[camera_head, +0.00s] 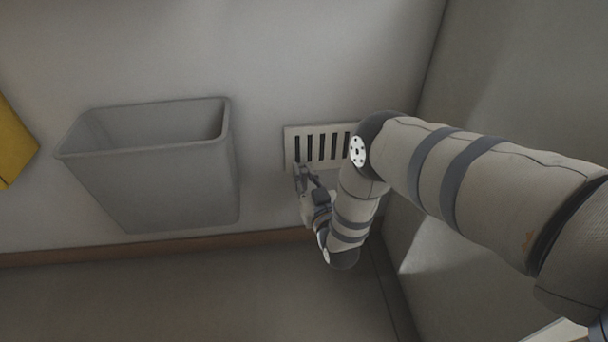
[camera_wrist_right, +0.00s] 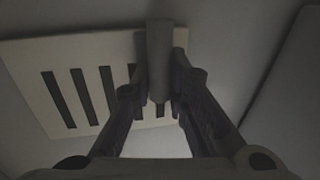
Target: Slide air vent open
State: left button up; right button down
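The air vent (camera_head: 318,129) is a pale plate with several dark upright slots, low on the back wall. In the right wrist view the vent plate (camera_wrist_right: 28,62) shows slanted, with several dark slots left of its handle. The handle (camera_wrist_right: 160,55) is a grey upright bar standing out from the plate. My right gripper (camera_head: 301,177) is at the vent's lower left in the head view. In the wrist view my right gripper's fingers (camera_wrist_right: 160,82) close in on both sides of the handle and appear to touch it. My forearm hides the vent's right part. My left gripper is out of view.
A grey open-topped bin (camera_head: 160,185) is on the wall left of the vent. A yellow object (camera_head: 14,142) shows at the left edge. A side wall (camera_head: 500,80) stands close on the right. The floor (camera_head: 190,295) below is clear.

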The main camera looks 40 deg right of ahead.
jog(key=s+d, duration=0.1)
jog(key=d, duration=0.2)
jog(key=s+d+p, duration=0.1)
jog(key=s+d, duration=0.1)
jog(key=d, duration=0.1)
jog(key=s+d+p, duration=0.1)
jog(key=s+d, duration=0.1)
jog(key=d, duration=0.1)
jog(key=shift+s, duration=0.25)
jog(key=c, duration=1.5)
grip_release()
jog(key=shift+s, duration=0.1)
jog(key=shift+c, duration=0.2)
jog(key=v, duration=1.2)
